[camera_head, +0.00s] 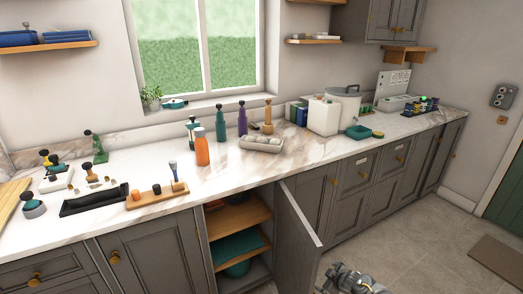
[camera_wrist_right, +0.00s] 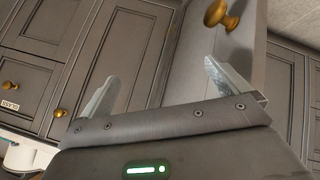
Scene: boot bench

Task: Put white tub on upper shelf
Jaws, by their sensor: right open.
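A white, box-like container (camera_head: 323,116) stands on the counter right of the window, beside a large round pale tub with a lid (camera_head: 345,102). I cannot tell for sure which is the white tub. My right gripper (camera_head: 350,279) is low in front of the open door, away from the counter. In the right wrist view it (camera_wrist_right: 162,70) is open and empty, facing grey cabinet fronts. My left gripper is out of view.
The open cabinet door (camera_head: 300,235) sticks out into the room. A lower shelf (camera_head: 240,250) holds a teal thing. Wall shelves (camera_head: 313,40) hang higher up.

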